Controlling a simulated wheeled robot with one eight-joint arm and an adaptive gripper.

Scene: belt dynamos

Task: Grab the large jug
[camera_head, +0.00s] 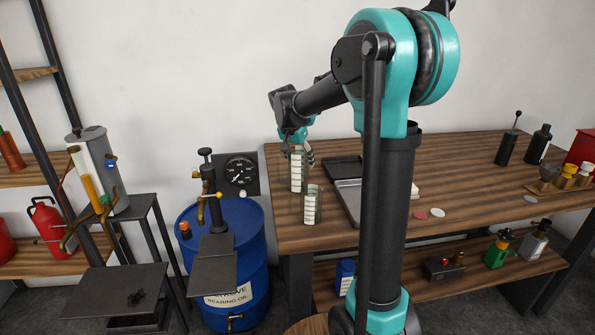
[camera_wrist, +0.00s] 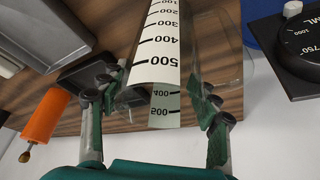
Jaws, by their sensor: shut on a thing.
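The large jug (camera_head: 296,172) is a tall clear cylinder with a white measuring scale, near the left end of the wooden table (camera_head: 283,236). My gripper (camera_head: 300,153) is shut on its upper part from above. In the wrist view the jug's scale (camera_wrist: 158,45), marked up to 500, runs between my two fingers (camera_wrist: 155,115). Whether its base touches the table cannot be told. A shorter clear jug (camera_head: 312,206) with a similar scale stands just in front of it, to the right.
Dark trays (camera_head: 347,188) lie right of the jugs. A blue oil barrel (camera_head: 257,270) stands left of the table. A round gauge (camera_head: 241,171) is behind the barrel. An orange cylinder (camera_wrist: 45,118) shows in the wrist view. Bottles (camera_head: 538,143) stand at the table's far right.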

